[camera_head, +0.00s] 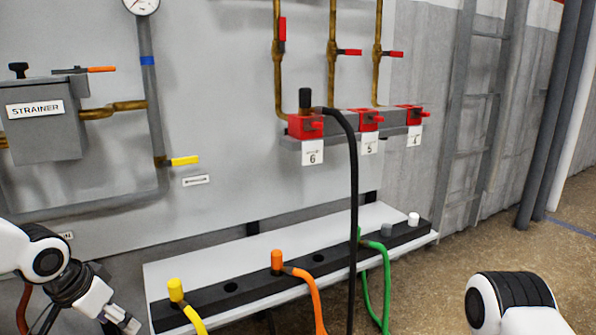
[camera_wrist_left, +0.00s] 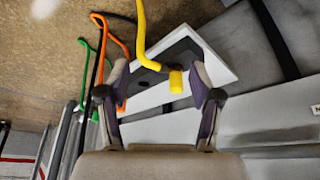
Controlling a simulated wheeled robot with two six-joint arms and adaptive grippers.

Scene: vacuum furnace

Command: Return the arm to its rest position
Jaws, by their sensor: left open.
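My left arm comes in at the lower left of the head view. Its gripper (camera_head: 92,322) is partly cut off by the bottom edge, left of the yellow hose end (camera_head: 176,290) and apart from it. In the left wrist view the gripper (camera_wrist_left: 159,75) has its two fingers spread, with nothing held between them. The yellow hose end (camera_wrist_left: 176,80) appears beyond the fingertips. A white and black part of my right arm shows at the lower right; its gripper is out of view.
A white shelf (camera_head: 160,270) with a black holder bar (camera_head: 345,256) carries yellow, orange (camera_head: 277,260), grey and white hose ends. A black hose (camera_head: 354,200) hangs from red port 6 (camera_head: 306,127). A strainer box (camera_head: 42,120) is on the wall. Open floor lies at right.

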